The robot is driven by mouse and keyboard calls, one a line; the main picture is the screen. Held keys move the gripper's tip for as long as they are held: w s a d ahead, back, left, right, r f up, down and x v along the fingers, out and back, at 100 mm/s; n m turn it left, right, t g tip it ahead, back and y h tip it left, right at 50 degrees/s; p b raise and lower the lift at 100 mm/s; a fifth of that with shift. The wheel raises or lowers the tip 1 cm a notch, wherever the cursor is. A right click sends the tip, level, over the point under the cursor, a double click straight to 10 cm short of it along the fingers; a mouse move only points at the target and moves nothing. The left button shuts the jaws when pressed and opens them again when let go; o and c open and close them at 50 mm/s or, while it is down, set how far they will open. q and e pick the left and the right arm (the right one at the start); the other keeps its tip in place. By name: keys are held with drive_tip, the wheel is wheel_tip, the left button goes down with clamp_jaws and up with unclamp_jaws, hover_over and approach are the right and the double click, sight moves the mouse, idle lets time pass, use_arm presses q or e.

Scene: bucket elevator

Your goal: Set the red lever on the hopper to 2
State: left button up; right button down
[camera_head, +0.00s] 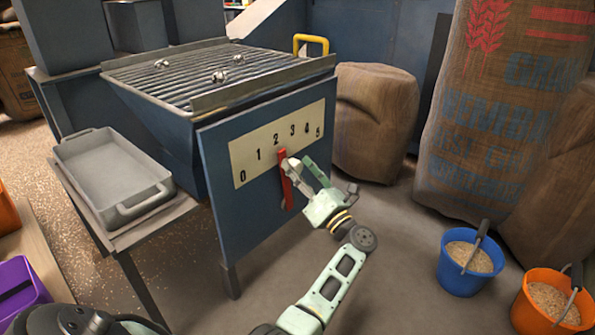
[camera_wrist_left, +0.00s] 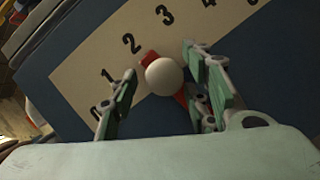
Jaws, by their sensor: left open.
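The red lever (camera_head: 286,186) is on the blue front panel of the hopper (camera_head: 205,140). Its upper tip is just below the 2 on the pale number scale (camera_head: 240,157), which runs from 0 to 5. In the left wrist view the red tip (camera_wrist_left: 147,56) lies close to the 2, and a white round knob (camera_wrist_left: 164,77) sits on the lever. My left gripper (camera_head: 302,172) is at the lever, open, with its green fingers on either side of the knob; gaps show on both sides in the wrist view. My right gripper is not seen.
A grey tray (camera_head: 112,178) stands on a side stand left of the hopper. A blue bucket (camera_head: 468,262) and an orange bucket (camera_head: 550,302), both with grain, stand at right. Large sacks (camera_head: 500,100) stand behind. Floor between hopper and buckets is clear.

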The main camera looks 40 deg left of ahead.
use_arm(q)
drive_tip(key=v, duration=0.7)
drive_tip(key=shift+d, duration=0.2)
